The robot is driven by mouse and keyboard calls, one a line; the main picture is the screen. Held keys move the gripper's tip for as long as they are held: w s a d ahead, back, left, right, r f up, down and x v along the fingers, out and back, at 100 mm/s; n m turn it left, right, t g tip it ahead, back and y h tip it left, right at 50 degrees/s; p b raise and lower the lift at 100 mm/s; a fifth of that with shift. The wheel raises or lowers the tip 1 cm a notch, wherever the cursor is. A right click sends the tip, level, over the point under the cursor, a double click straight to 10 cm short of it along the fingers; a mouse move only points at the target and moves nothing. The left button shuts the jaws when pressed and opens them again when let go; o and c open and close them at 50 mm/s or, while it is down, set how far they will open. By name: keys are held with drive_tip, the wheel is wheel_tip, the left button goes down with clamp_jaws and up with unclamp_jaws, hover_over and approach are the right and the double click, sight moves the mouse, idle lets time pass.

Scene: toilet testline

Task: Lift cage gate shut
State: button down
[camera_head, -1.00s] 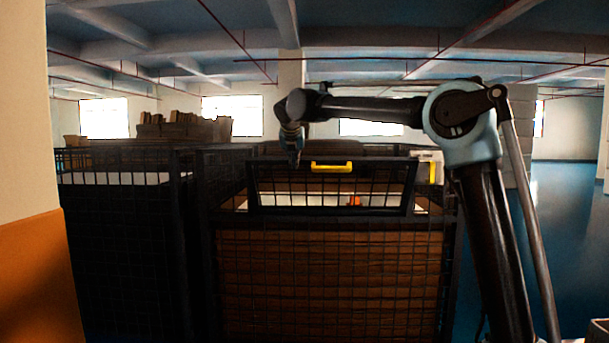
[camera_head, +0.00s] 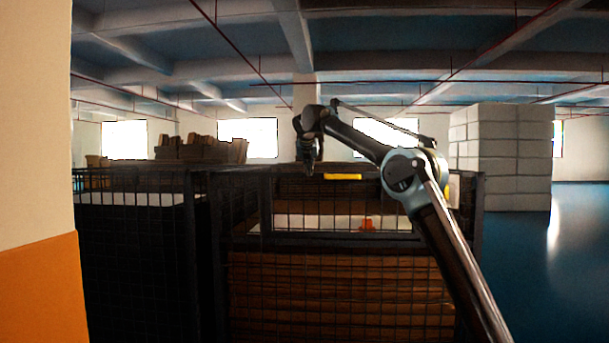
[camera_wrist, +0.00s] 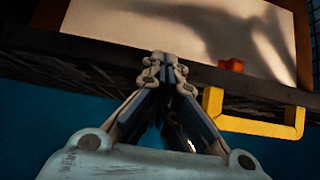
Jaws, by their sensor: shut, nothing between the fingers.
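The cage gate (camera_head: 290,208) is a dark mesh panel in the upper front of a black wire cage (camera_head: 262,250). It stands raised, but I cannot tell whether it is flush with the frame. A yellow handle (camera_head: 343,177) sits at its top edge; the handle also shows in the wrist view (camera_wrist: 250,124). My gripper (camera_head: 310,171) is shut and empty, left of the handle. In the wrist view my closed fingertips (camera_wrist: 165,62) are by the gate's dark top bar, apart from the handle. Whether they touch the bar is unclear.
Inside the cage are a pale surface (camera_wrist: 150,22) and a small orange object (camera_head: 367,224), above brown stacked layers (camera_head: 330,290). Blue floor (camera_head: 545,270) is open at right.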

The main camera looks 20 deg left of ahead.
drive_tip(key=shift+w, duration=0.45)
idle(0.3)
drive_tip(key=w+r+v, duration=0.1)
drive_tip(key=v, duration=1)
drive_tip(key=shift+a+r, duration=0.25)
drive_tip(key=shift+r, duration=0.05)
drive_tip(key=shift+w, duration=0.1)
